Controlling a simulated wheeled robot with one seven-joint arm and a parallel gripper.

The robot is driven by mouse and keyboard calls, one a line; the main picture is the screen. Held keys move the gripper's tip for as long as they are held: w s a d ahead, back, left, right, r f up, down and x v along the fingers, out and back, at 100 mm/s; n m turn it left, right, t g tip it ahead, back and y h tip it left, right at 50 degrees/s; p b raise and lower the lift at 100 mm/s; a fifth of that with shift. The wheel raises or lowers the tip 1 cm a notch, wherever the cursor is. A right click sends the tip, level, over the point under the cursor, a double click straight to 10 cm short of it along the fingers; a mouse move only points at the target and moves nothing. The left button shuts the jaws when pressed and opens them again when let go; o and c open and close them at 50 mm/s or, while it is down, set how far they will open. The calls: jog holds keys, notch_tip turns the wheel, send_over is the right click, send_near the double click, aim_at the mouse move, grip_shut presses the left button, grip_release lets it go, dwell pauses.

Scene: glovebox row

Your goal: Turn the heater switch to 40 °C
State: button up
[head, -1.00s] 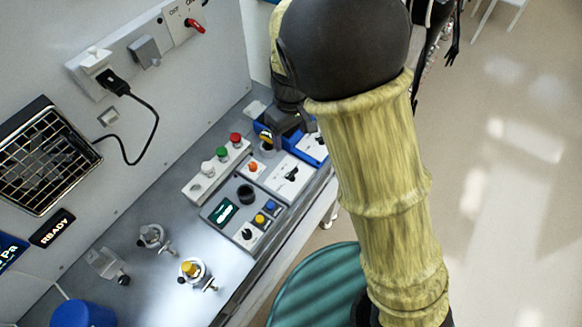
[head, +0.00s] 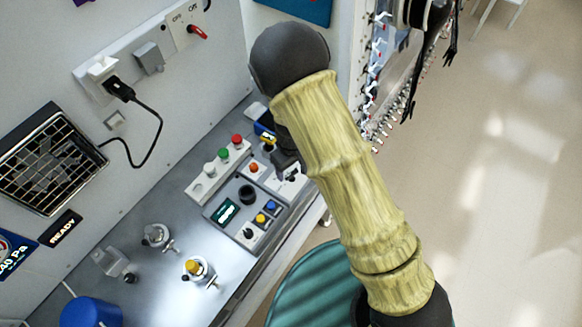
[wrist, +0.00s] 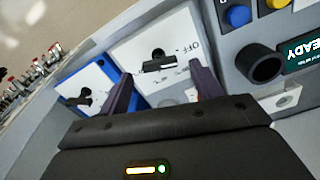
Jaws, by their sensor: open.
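A white switch panel (wrist: 130,48) carries a black rotary knob (wrist: 160,65), with the word OFF printed beside it. No 40 °C mark is legible, and I cannot read which panel is the heater's. My gripper (wrist: 160,73) is open, its two dark fingers apart on either side of this knob in the wrist view; I cannot tell whether they touch it. In the head view my gripper (head: 283,168) is over the white panel and hides part of it. A second white panel in a blue frame (wrist: 62,78), with another black knob (wrist: 80,98), lies to the left.
Red, green and white buttons sit on a strip (head: 220,172) beside the panels. A grey box (head: 228,200) has a display, a black round part, and blue and yellow buttons. Valves (head: 197,268) stand nearer. The wall with sockets rises at left; the bench edge is at right.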

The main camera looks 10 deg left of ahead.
jog(key=shift+f, duration=1)
jog(key=c, duration=1)
jog(key=shift+m, duration=0.4)
jog(key=shift+w+m, duration=0.15)
jog(key=shift+m, duration=2.75)
jog(key=shift+r, duration=0.1)
